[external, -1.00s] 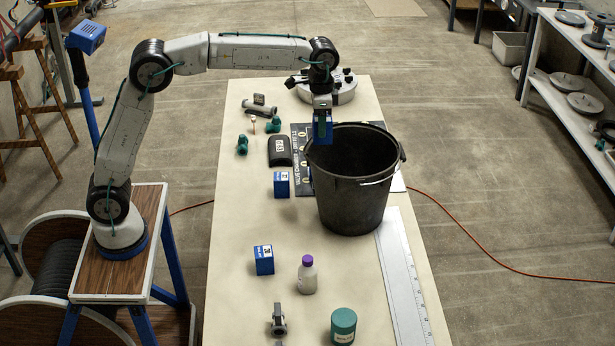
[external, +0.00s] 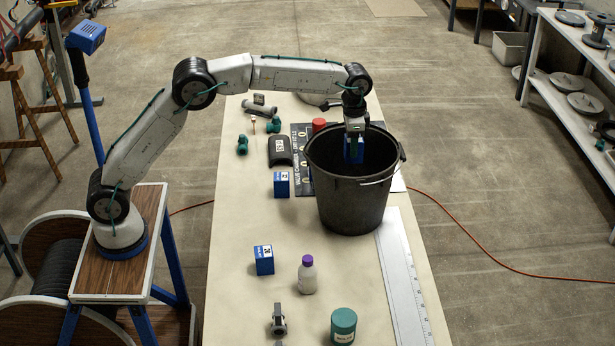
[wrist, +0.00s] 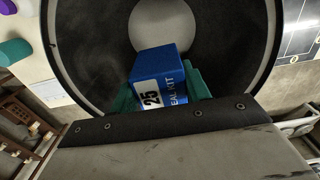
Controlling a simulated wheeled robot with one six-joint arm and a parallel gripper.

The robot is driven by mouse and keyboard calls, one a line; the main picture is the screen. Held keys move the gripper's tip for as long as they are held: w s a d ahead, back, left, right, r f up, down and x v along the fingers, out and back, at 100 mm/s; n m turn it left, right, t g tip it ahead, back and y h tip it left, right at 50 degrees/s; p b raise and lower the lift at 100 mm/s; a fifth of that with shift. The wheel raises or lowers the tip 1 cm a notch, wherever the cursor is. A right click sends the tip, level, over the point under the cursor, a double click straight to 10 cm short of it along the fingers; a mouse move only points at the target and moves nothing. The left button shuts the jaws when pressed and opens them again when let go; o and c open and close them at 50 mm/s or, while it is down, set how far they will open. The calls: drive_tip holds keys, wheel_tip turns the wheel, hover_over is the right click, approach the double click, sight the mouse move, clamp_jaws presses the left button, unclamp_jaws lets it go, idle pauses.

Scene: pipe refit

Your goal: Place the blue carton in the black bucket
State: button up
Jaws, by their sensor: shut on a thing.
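My gripper (external: 355,138) is over the mouth of the black bucket (external: 352,205), pointing down. It is shut on a blue carton (external: 354,152), which sits at the height of the bucket's opening. In the wrist view the blue carton (wrist: 160,82) shows a white label with "25" and lies between green finger pads, with the inside of the black bucket (wrist: 225,45) around and below it. The pale round area beyond the carton appears to be the bucket's bottom. Two other blue cartons stand on the table, one near the bucket's left side (external: 281,184) and one further forward (external: 264,260).
A white bottle with a purple cap (external: 307,275), a teal jar (external: 343,326) and a grey fitting (external: 278,320) stand at the front. A black case (external: 280,151) and a red object (external: 318,125) are left of the bucket. A long ruler (external: 403,275) lies at the right edge.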

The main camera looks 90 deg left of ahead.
wheel_tip(320, 180, down, 22)
drive_tip(key=shift+r, duration=0.15)
idle(0.3)
drive_tip(key=o, duration=1.1)
wheel_tip(320, 180, up, 12)
drive_tip(key=shift+r, duration=0.1)
